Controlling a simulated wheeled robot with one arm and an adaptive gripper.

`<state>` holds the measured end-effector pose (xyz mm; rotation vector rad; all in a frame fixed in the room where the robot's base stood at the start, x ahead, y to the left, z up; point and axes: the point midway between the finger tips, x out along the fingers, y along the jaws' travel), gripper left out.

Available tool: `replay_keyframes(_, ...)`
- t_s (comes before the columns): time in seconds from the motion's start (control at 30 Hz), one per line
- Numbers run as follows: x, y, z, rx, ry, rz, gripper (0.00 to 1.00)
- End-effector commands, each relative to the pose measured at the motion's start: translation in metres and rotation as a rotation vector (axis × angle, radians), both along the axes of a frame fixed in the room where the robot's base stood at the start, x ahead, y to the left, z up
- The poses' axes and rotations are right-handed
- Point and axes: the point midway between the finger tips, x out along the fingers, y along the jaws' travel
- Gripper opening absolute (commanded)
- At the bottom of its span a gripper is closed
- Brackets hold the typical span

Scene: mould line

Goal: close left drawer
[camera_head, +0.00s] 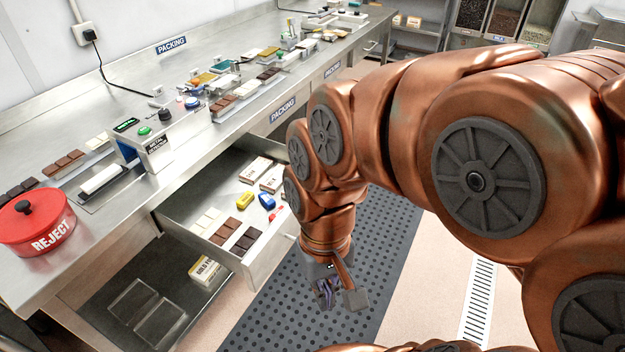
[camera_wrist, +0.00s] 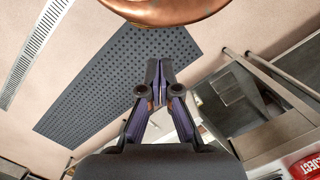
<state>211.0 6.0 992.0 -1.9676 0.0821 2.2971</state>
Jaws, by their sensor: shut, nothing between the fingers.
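The left drawer (camera_head: 262,260) is pulled out from under the steel counter in the head view. Dark and white chocolate bars, small boxes and a yellow and a blue piece lie in it. My gripper (camera_head: 340,292) hangs over the floor mat, to the right of the drawer's front and apart from it. In the wrist view my gripper (camera_wrist: 158,84) has its fingertips together with nothing between them. My arm covers the drawer's far right corner in the head view. I cannot tell the drawer's parts clearly in the wrist view.
The steel counter (camera_head: 60,125) holds a red reject pot (camera_head: 38,228), a control box and chocolate trays. A low shelf under the drawer holds a small box (camera_head: 205,271) and clear trays. The dotted floor mat (camera_head: 290,315) is clear of loose objects. A floor grate (camera_head: 478,300) lies right.

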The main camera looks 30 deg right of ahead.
Motion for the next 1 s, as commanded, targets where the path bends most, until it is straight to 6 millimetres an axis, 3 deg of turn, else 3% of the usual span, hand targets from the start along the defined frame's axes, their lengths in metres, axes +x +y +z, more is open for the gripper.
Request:
replay_keyframes(0.27, 0.085, -0.001, -0.015, 0.137, 0.000, -0.469, 0.00)
replay_keyframes(0.53, 0.173, -0.041, -0.031, 0.290, 0.027, -0.980, 0.00)
replay_keyframes(0.77, 0.238, -0.113, -0.051, 0.435, 0.070, -1.433, 0.00)
replay_keyframes(1.0, 0.280, -0.220, -0.081, 0.602, 0.132, -1.912, 0.00)
